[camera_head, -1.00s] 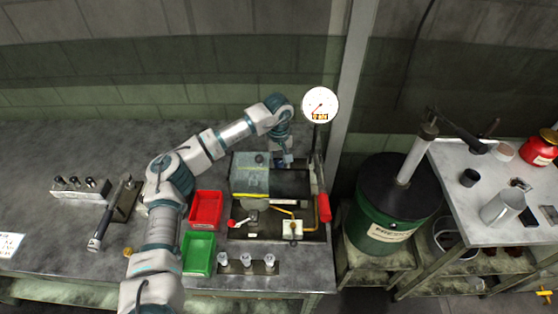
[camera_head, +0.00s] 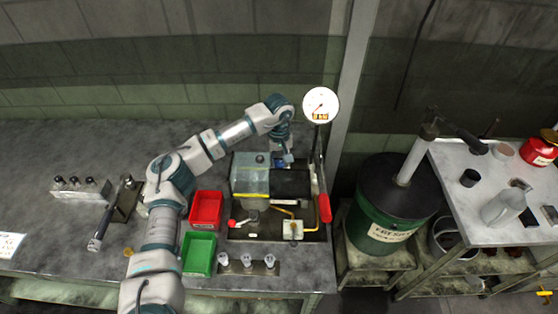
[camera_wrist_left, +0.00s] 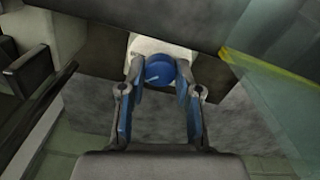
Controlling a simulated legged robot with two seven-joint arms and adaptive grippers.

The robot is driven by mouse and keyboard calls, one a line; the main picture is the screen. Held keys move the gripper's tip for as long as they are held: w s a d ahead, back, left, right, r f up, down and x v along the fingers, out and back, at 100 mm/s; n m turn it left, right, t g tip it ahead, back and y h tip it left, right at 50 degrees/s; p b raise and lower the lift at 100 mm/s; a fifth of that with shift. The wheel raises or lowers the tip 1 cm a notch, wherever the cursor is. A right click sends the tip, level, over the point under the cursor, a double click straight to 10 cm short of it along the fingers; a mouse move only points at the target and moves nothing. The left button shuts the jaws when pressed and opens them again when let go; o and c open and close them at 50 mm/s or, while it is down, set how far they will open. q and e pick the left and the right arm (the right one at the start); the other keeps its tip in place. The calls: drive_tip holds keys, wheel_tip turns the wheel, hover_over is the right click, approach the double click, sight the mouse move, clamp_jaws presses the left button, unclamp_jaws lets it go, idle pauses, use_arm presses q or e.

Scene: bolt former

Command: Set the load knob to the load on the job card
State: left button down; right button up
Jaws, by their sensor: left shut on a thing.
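The load knob (camera_wrist_left: 160,70) is a round blue knob with a pale pointer line, on a whitish mount (camera_wrist_left: 150,47), in the left wrist view. My left gripper (camera_wrist_left: 160,85) has its two fingers on either side of the knob and is shut on it. In the head view the left gripper (camera_head: 285,158) is at the back of the bolt former (camera_head: 262,233), and the knob is hardly visible there. The job card (camera_head: 9,244) is a white sheet at the left edge; its text is too small to read. My right gripper is not in view.
A dial gauge (camera_head: 320,104) stands behind the former, beside a red-handled lever (camera_head: 324,207). A clear guard (camera_head: 249,178) is close to my gripper. A red bin (camera_head: 206,209) and a green bin (camera_head: 199,253) sit in front. A green drum (camera_head: 385,215) stands at right.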

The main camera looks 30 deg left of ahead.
sight(279, 162)
use_arm(q)
drive_tip(key=shift+s+f, duration=0.15)
drive_tip(key=shift+f, duration=0.15)
drive_tip(key=c, duration=0.8)
unclamp_jaws()
drive_tip(key=shift+r, duration=0.15)
drive_tip(key=shift+r, duration=0.15)
drive_tip(key=shift+r, duration=0.4)
wheel_tip(279, 162, up, 11)
